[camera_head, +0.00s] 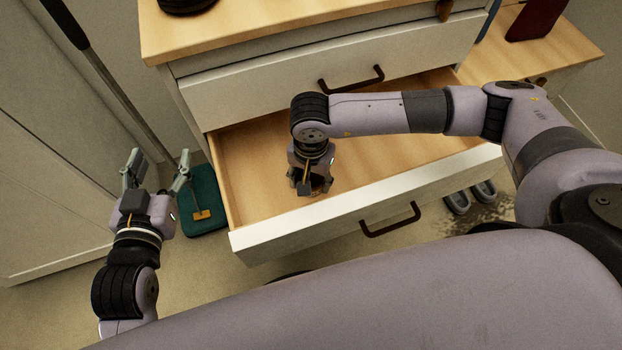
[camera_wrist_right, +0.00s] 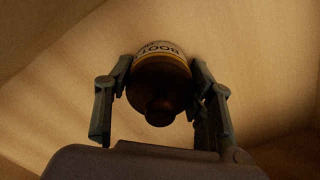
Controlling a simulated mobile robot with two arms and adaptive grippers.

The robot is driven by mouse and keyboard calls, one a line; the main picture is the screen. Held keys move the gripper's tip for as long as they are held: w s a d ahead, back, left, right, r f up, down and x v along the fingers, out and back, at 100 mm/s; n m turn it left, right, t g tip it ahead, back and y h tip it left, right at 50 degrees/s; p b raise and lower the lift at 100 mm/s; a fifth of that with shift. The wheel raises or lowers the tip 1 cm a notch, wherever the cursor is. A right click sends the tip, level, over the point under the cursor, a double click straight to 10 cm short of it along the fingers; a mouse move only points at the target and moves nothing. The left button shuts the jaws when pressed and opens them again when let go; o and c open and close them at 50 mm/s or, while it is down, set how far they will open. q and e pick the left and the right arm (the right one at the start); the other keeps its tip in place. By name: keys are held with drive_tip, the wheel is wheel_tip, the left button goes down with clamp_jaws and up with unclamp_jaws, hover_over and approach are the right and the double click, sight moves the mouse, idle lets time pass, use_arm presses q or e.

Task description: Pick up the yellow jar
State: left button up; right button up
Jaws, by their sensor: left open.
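A jar (camera_wrist_right: 162,68) with a pale label reading "BOOT", a yellow band and a dark rounded top with a knob shows in the right wrist view. It lies between the fingers of my right gripper (camera_wrist_right: 161,80). The fingertips are close against its sides; whether they press on it I cannot tell. In the head view my right gripper (camera_head: 312,190) points down into the open drawer (camera_head: 250,180), and the jar is hidden there. My left gripper (camera_head: 159,160) is open and empty, left of the drawer.
The drawer front (camera_head: 370,205) stands out from the cabinet, with a closed drawer (camera_head: 270,95) above it. A green dustpan (camera_head: 205,208) is on the floor near my left gripper. Grey shoes (camera_head: 470,197) lie on the floor at right. A wall panel (camera_head: 50,190) bounds the left.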

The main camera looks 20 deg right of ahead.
drive_tip(key=c, duration=1)
